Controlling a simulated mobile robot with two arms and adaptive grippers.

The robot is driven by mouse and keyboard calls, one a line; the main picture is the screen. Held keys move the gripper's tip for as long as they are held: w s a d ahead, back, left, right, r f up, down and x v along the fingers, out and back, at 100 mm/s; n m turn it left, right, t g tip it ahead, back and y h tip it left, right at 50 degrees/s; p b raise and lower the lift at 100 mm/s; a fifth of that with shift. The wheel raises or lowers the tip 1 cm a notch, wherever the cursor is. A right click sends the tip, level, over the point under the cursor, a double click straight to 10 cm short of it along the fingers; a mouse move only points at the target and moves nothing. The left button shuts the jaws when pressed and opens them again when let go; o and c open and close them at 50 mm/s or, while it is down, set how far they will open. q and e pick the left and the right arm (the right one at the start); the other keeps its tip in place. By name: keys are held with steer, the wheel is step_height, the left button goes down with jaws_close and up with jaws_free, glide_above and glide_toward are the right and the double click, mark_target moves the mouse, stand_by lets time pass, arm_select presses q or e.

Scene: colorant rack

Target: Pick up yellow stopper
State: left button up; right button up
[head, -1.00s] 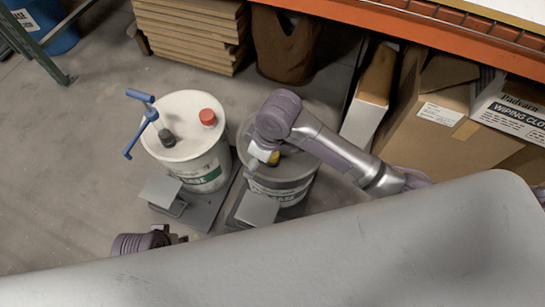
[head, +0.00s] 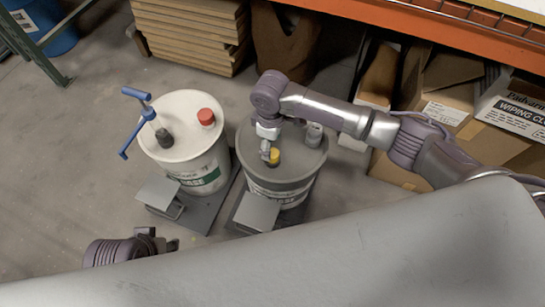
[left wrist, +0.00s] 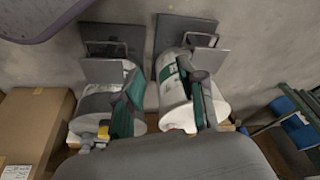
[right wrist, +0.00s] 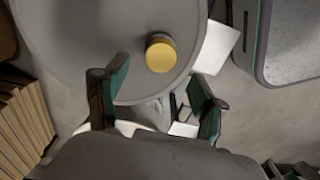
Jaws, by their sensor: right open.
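The yellow stopper (head: 275,156) sits on the grey lid of the right bucket (head: 284,185). In the right wrist view the stopper (right wrist: 161,54) is near the lid's edge, just beyond the gap between my right fingers. My right gripper (head: 268,150) is over the lid beside the stopper, open and empty; its spread fingers show in the right wrist view (right wrist: 160,92). My left gripper (head: 168,243) is low at the front left, partly hidden. In the left wrist view its fingers (left wrist: 165,88) are apart with nothing between them. The stopper (left wrist: 103,132) shows there too.
A white bucket (head: 182,150) with a red stopper (head: 206,117), a dark stopper (head: 165,138) and a blue-handled tool (head: 148,113) stands to the left. A grey plate (head: 257,212) is in front of the right bucket. Cardboard boxes (head: 450,140) stand at the right. Floor is clear at left.

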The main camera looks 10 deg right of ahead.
mark_target(273, 153)
steer(key=f+b, duration=0.1)
steer(key=f, duration=0.2)
steer(key=f+b, duration=0.1)
steer(key=f, duration=0.1)
steer(key=shift+s+d+f, duration=0.1)
steer(key=shift+d+f, duration=0.1)
steer(key=shift+f, duration=0.2)
steer(key=shift+r, duration=0.1)
steer(key=c, duration=1)
